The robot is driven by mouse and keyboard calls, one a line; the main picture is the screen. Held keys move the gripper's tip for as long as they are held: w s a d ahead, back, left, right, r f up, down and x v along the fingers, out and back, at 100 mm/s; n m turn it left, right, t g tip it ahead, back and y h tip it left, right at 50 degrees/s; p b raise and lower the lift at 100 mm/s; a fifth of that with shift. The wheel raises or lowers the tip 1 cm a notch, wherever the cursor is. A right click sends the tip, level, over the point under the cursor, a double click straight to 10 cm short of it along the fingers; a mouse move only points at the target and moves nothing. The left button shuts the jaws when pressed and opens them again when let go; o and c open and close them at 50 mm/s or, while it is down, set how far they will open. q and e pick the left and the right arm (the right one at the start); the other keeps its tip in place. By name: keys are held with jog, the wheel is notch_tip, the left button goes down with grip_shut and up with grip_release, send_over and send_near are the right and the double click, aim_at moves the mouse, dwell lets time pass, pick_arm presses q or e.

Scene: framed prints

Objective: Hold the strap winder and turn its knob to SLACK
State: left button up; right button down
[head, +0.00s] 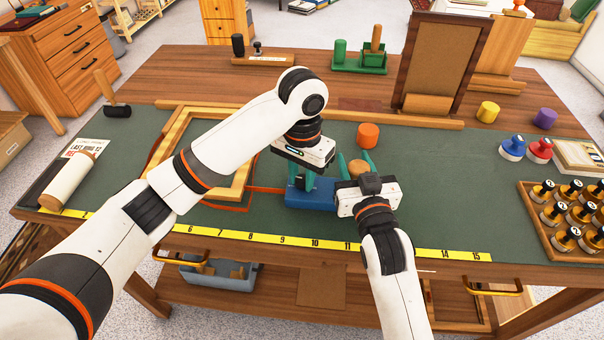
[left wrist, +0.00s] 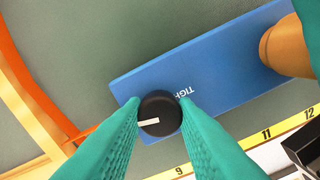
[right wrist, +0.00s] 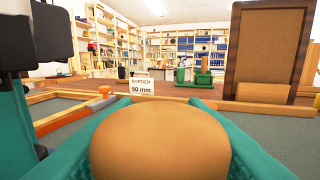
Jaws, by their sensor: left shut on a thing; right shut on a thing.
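The strap winder is a blue block (head: 312,198) lying on the green mat near the yellow ruler; it also shows in the left wrist view (left wrist: 215,68). My left gripper (head: 303,182) points down at its left part and is shut on the round black knob (left wrist: 158,112). The knob's white line points to the left in that view, away from the partly hidden lettering "TIGH". No SLACK lettering is visible. My right gripper (head: 356,165) is shut on the winder's tan rounded grip (right wrist: 160,145), which also shows in the head view (head: 359,167).
An orange strap (head: 262,189) runs from the winder to a wooden frame (head: 177,127) on the left. An orange cylinder (head: 368,134) stands behind the winder. A tray of bottles (head: 527,216) sits at the far right. The mat right of my right gripper is clear.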

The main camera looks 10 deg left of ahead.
aim_at(302, 178)
jog(key=shift+a, duration=0.1)
dwell(0.4)
pick_arm(q)
jog(key=o, duration=1)
jog(key=shift+r, duration=0.1)
notch_tip(302, 178, up, 12)
pick_arm(e)
jog(key=c, duration=0.8)
grip_release()
jog(key=shift+s, duration=0.1)
